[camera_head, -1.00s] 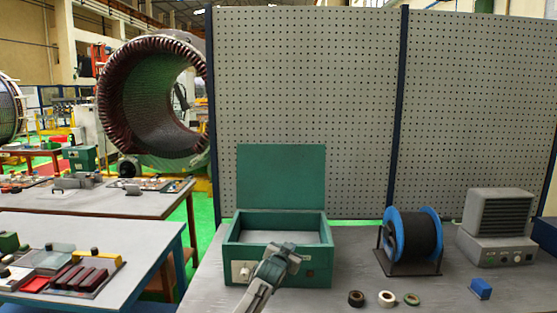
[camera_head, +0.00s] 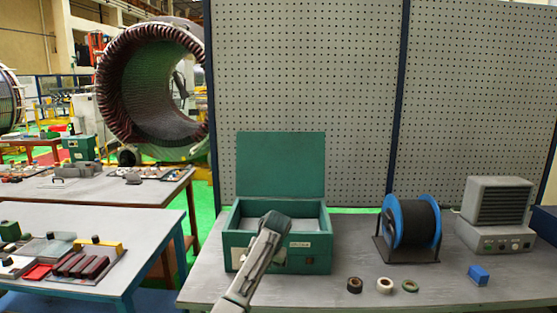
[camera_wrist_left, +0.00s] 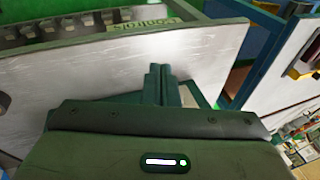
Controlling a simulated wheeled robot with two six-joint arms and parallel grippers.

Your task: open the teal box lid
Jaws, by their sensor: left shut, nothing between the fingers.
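The teal box (camera_head: 237,257) stands on the grey workbench with its teal lid (camera_head: 267,165) raised upright at the back. The open top shows a pale interior. My left gripper (camera_head: 274,222) is in front of the box and overlaps its front wall and front rim in the head view. Whether it touches the box cannot be told. In the left wrist view, its fingers (camera_wrist_left: 164,82) are together with nothing between them, before a pale flat surface. My right gripper is not in view.
A blue-flanged spool (camera_head: 412,230) stands right of the box, with several small rolls (camera_head: 384,285) in front. A blue block (camera_head: 478,274) and a grey vented unit (camera_head: 498,215) are further right. A pegboard (camera_head: 310,70) rises behind. Another table (camera_head: 130,225) is at left.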

